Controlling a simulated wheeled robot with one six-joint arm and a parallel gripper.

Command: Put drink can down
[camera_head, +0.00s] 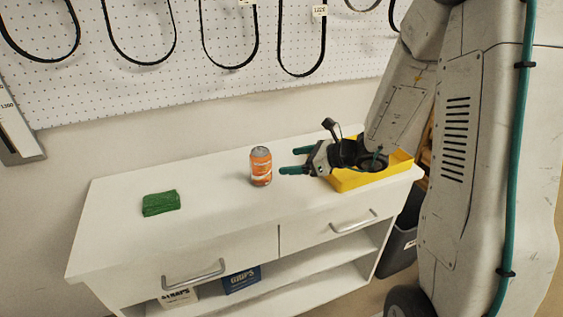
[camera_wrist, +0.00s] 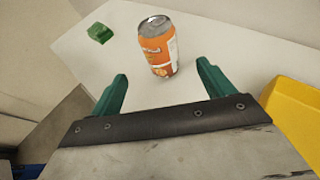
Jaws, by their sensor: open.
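An orange drink can (camera_head: 260,167) with a silver top stands upright on the white cabinet top (camera_head: 215,215). In the wrist view the can (camera_wrist: 158,47) is just beyond the fingertips, between their lines. My gripper (camera_head: 288,161) is open and empty, to the right of the can in the head view, with its green fingers pointing at it. In the wrist view the gripper (camera_wrist: 162,78) shows both green fingers spread apart. The can appears clear of the fingers.
A green cloth-like block (camera_head: 161,203) lies on the left of the top. A yellow tray (camera_head: 347,182) sits at the right end, below my gripper. A pegboard (camera_head: 180,85) with hanging belts is behind. The top between the green block and can is clear.

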